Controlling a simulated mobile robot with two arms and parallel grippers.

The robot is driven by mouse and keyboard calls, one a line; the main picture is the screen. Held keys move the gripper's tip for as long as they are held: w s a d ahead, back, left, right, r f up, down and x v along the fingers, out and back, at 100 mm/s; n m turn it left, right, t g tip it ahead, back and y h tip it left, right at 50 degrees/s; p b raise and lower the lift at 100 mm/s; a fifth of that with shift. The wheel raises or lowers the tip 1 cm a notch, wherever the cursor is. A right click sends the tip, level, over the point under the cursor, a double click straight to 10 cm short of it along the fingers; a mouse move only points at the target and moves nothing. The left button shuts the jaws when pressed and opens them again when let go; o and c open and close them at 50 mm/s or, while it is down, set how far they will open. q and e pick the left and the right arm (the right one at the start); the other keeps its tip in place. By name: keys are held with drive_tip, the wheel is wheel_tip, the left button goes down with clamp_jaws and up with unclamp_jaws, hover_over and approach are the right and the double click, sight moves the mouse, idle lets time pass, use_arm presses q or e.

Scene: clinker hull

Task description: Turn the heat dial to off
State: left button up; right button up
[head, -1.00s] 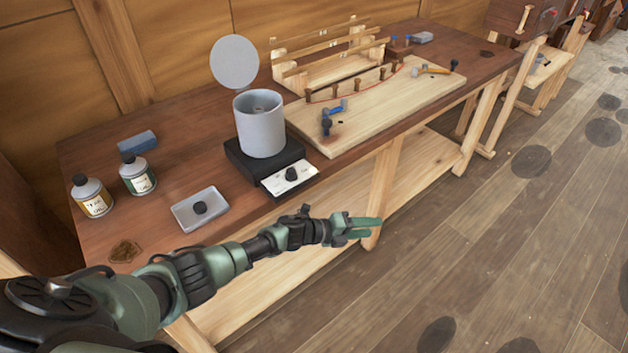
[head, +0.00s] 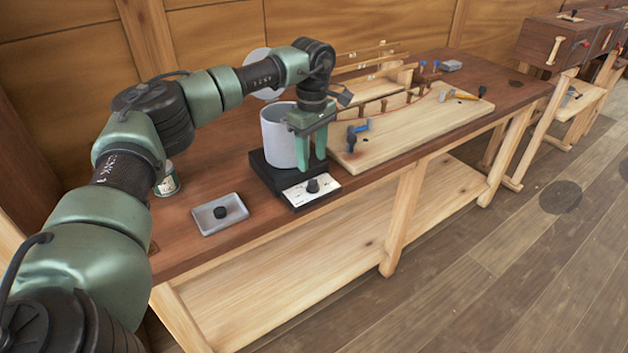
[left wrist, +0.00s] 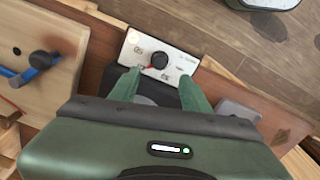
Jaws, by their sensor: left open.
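The heat dial (head: 313,185) is a black knob on a white panel (head: 301,196) at the front of a black heater base (head: 262,170). In the left wrist view the dial (left wrist: 159,60) sits on its marked panel (left wrist: 183,60), with a red mark at its lower left. A grey pot (head: 277,135) stands on the base. My left gripper (head: 309,171) points down in front of the pot, above and just behind the dial. Its green fingers (left wrist: 156,90) are open, with nothing between them. The fingers are apart from the dial. My right gripper does not show.
A wooden board (head: 420,127) with a blue-handled tool (head: 357,130) lies to the right. The bench's front edge is close.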

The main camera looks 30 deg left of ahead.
sight(313, 182)
use_arm(q)
wheel_tip(313, 182, down, 7)
drive_tip(key=shift+d+f+p, duration=0.1)
drive_tip(key=shift+f+p, duration=0.1)
drive_tip(key=shift+p, duration=0.3)
drive_tip(key=shift+c, duration=0.4)
clamp_jaws()
